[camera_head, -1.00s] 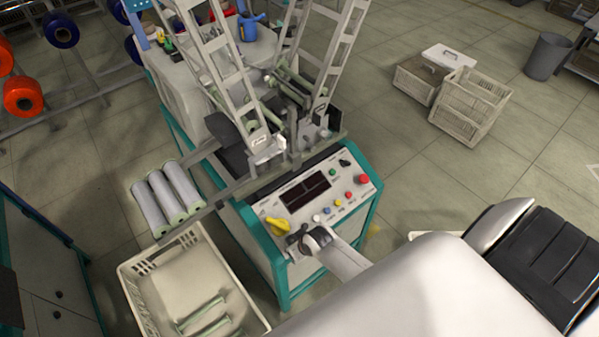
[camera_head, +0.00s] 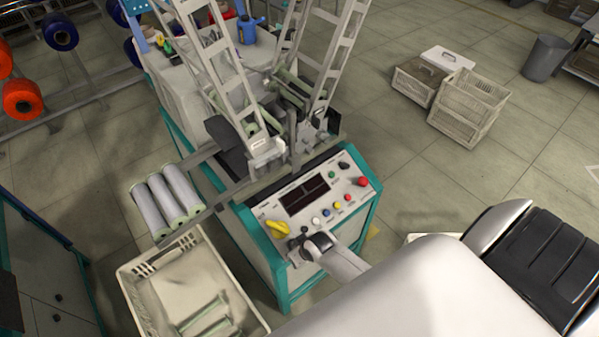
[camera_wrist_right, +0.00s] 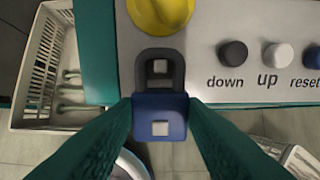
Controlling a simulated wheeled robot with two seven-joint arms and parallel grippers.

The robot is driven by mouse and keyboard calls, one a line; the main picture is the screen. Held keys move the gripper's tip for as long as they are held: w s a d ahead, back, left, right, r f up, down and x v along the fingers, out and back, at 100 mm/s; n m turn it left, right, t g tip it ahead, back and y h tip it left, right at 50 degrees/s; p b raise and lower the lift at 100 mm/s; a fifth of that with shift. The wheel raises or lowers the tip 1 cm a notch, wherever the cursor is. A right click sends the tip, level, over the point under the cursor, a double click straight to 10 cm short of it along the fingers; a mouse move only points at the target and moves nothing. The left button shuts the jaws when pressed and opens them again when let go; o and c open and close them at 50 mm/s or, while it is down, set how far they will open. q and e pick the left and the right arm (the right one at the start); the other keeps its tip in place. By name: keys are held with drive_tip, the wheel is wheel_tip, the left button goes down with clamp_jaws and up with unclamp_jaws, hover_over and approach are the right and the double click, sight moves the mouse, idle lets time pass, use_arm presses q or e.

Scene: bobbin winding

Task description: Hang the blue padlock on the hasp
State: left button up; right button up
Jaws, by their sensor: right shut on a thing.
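My right gripper (camera_wrist_right: 160,112) is shut on the blue padlock (camera_wrist_right: 160,127), whose body sits between the two fingers in the right wrist view. A dark grey rounded piece with a pale square in its middle (camera_wrist_right: 160,68) lies just beyond the padlock, on the panel below the yellow knob; I cannot tell how much of it is shackle and how much hasp. In the head view my right gripper (camera_head: 319,242) is at the panel's front left corner, and the padlock is not clearly visible there. My left gripper is not in view.
The control panel (camera_head: 330,205) carries a yellow knob (camera_head: 279,228), several buttons and a dark display. A pale crate (camera_head: 150,262) with green-ended bobbins stands on the floor to the left. Several grey rolls (camera_head: 165,204) lie above it. Tall frames rise behind the panel.

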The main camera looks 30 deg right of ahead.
drive_tip(key=shift+s+f, duration=0.15)
drive_tip(key=shift+s, duration=0.05)
drive_tip(key=o, duration=1.2)
drive_tip(key=shift+o, duration=0.2)
drive_tip(key=shift+r, duration=0.2)
drive_tip(key=p+v, duration=0.1)
drive_tip(key=v, duration=1)
drive_tip(key=shift+s+r, duration=0.2)
drive_tip(key=shift+r, duration=0.15)
